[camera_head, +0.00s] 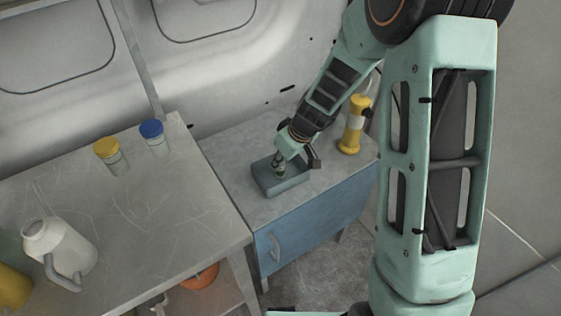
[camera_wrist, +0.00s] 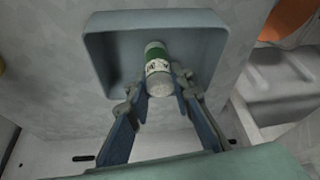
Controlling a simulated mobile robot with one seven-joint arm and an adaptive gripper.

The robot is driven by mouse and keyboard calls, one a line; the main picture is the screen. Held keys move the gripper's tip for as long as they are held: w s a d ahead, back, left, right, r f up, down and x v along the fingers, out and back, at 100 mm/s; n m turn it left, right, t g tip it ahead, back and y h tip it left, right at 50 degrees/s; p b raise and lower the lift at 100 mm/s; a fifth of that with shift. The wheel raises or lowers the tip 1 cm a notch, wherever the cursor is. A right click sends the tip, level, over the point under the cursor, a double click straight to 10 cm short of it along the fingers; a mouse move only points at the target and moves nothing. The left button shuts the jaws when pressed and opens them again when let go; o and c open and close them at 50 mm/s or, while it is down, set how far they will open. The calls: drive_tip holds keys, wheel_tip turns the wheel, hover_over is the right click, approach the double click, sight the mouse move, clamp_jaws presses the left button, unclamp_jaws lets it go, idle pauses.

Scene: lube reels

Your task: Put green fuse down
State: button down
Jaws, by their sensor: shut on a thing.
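The green fuse (camera_wrist: 157,68) is a small cylinder with a green band and pale ends, seen in the wrist view between my fingers. My gripper (camera_wrist: 161,90) is shut on it. The fuse is over a shallow grey tray (camera_wrist: 105,60); I cannot tell whether it touches the tray's floor. In the head view my gripper (camera_head: 281,168) reaches down into the tray (camera_head: 285,188), which sits on the blue cabinet's top. The fuse (camera_head: 281,172) is small there and partly covered by my fingers.
The left table (camera_head: 130,215) holds a yellow-lidded jar (camera_head: 108,152), a blue-lidded jar (camera_head: 154,137) and a white jug (camera_head: 62,250). An orange object (camera_head: 200,279) is below. The cabinet's left top is clear.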

drive_tip(key=shift+f, duration=0.15)
drive_tip(key=c, duration=1.7)
unclamp_jaws()
drive_tip(key=shift+d+r, duration=0.1)
drive_tip(key=shift+r, duration=0.5)
drive_tip(key=p+v, duration=0.1)
drive_tip(key=v, duration=1)
drive_tip(key=shift+s+r, duration=0.1)
